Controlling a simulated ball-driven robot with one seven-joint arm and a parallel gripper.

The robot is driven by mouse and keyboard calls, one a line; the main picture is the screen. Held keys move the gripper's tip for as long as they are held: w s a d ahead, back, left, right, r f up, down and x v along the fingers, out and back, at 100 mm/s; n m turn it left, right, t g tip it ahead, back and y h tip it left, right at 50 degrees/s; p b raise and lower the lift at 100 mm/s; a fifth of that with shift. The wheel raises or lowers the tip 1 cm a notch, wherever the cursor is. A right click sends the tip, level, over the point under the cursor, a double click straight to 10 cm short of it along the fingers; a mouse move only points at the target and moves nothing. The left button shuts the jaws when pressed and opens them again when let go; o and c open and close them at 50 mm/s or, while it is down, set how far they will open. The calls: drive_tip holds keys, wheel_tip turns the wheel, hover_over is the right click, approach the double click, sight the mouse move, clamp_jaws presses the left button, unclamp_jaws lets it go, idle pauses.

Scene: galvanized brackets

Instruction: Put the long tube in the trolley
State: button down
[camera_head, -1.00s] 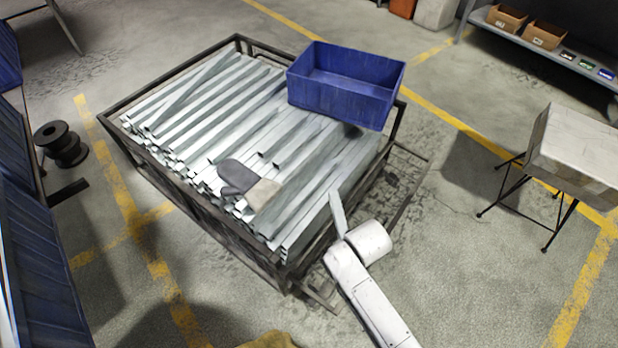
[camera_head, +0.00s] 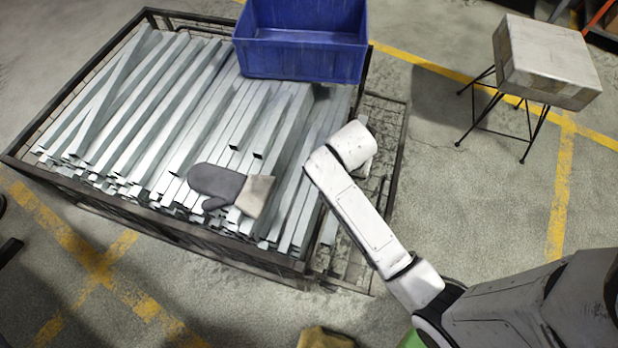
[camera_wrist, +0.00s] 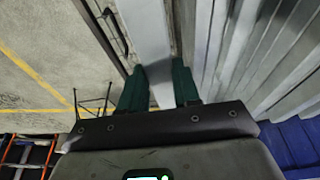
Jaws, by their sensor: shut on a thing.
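The long tube (camera_wrist: 148,35) is a pale flat-sided metal bar in the wrist view. My gripper (camera_wrist: 158,84) is shut on it, with a green finger on each side. In the head view my gripper is hidden behind my white arm. A pale strip (camera_head: 329,229), likely the held tube, shows below the arm. The trolley (camera_head: 150,206) is a dark metal frame filled with several similar tubes (camera_head: 185,105). The held tube runs along its right side, roughly parallel to the stack. I cannot tell whether it touches anything below.
A blue bin (camera_head: 303,58) sits on the far end of the stack. A grey and tan glove (camera_head: 218,184) lies on the near tubes. A low frame ledge (camera_head: 392,150) extends right of the trolley. A carton (camera_head: 548,60) stands on a wire stool further right, with open floor between.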

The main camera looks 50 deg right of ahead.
drive_tip(key=w+a+f+b, duration=0.1)
drive_tip(key=w+f, duration=0.1)
drive_tip(key=w+a+f+b, duration=0.1)
drive_tip(key=w+a+f, duration=0.1)
drive_tip(key=w, duration=0.1)
drive_tip(key=w+a+f, duration=0.1)
drive_tip(key=w+f, duration=0.1)
drive_tip(key=f, duration=0.1)
drive_tip(key=shift+w+a+b, duration=0.15)
drive_tip(key=shift+a+b, duration=0.25)
drive_tip(key=shift+w+a+f+b, duration=0.15)
drive_tip(key=shift+f+b, duration=0.15)
drive_tip(key=shift+f, duration=0.65)
drive_tip(key=shift+w+f+b, duration=0.1)
drive_tip(key=shift+f+b, duration=0.15)
drive_tip(key=shift+f, duration=0.7)
drive_tip(key=shift+f, duration=0.2)
drive_tip(key=c, duration=0.8)
unclamp_jaws()
drive_tip(key=p+v, duration=0.3)
drive_tip(key=v, duration=0.9)
drive_tip(key=shift+r, duration=0.2)
